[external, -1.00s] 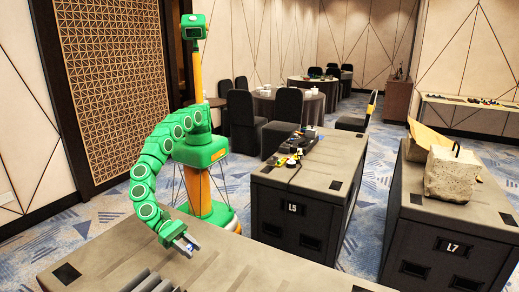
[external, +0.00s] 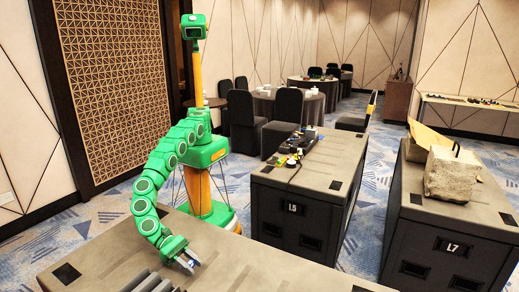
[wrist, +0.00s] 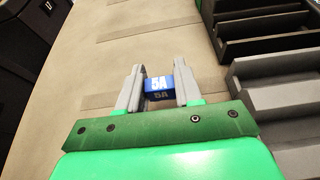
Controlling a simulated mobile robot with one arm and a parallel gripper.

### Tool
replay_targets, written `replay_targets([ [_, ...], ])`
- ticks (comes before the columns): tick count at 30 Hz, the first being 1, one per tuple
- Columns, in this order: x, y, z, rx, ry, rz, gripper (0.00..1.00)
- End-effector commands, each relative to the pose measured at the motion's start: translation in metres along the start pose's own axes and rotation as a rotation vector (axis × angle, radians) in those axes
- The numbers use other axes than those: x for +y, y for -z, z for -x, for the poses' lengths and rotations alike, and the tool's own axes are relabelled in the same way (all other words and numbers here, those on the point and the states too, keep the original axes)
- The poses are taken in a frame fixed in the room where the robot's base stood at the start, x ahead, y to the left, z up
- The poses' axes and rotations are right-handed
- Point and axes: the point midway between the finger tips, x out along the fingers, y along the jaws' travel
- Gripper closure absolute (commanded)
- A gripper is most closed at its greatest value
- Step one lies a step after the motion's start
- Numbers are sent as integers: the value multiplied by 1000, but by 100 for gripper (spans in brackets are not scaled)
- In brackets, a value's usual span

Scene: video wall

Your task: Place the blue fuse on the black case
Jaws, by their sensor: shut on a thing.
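The blue fuse (wrist: 158,86), marked 5A, sits between the two grey fingers of my gripper (wrist: 158,72) in the wrist view. My gripper is shut on it. In the external view my gripper (external: 190,263) is low over the grey-brown top of the near case (external: 250,268), with a bit of the blue fuse showing at its tips. I cannot tell whether the fuse touches that top. Dark cases marked L5 (external: 293,225) and L7 (external: 455,250) stand farther right; which one is the black case is unclear.
Grey slotted trays (wrist: 280,95) and a black slotted tray (wrist: 262,35) lie right of my gripper in the wrist view. Small items (external: 295,148) stand on the L5 case. A stone block (external: 450,175) rests on the L7 case. The near top around my gripper is mostly clear.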

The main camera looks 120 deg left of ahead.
Motion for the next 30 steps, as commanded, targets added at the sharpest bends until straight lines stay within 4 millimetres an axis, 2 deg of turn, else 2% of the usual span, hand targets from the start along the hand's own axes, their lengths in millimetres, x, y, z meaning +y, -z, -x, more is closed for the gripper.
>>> replay_targets([
  [1,0,7,-2,2,-1,-2,94],
  [6,0,17,-7,0,-1,-1,94],
  [20,0,21,-9,-1,0,0,94],
  [21,0,21,-9,-1,0,1,60],
  [25,0,20,-8,-1,0,1,40],
  [30,0,21,-8,-1,0,1,40],
])
